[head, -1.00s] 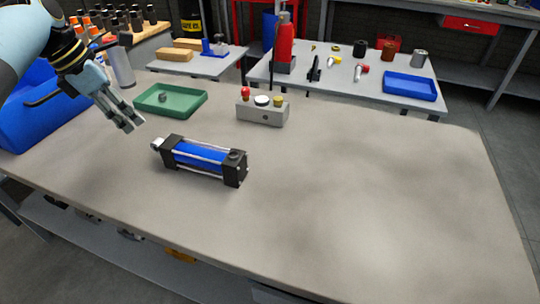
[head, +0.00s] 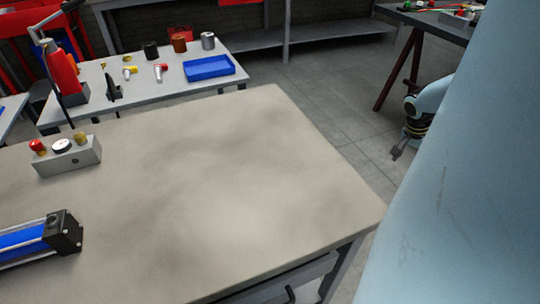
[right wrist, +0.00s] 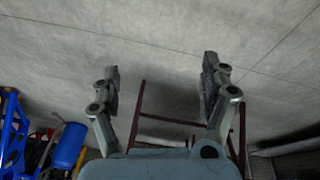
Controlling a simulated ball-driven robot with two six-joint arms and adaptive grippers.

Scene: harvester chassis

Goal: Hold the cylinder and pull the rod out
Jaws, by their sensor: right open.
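The blue cylinder (head: 25,242) lies on the workbench (head: 190,190) at the lower left of the head view. Its black end block (head: 63,233) faces right. The other end, with the rod, is cut off by the left edge. My right gripper (head: 398,152) hangs past the bench's right edge, well away from the cylinder. In the right wrist view the right gripper (right wrist: 161,70) has its fingers spread with nothing between them. My left gripper is out of view.
A grey control box (head: 68,158) with a red button, a pale one and a yellow one stands behind the cylinder. The bench's middle and right are clear.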

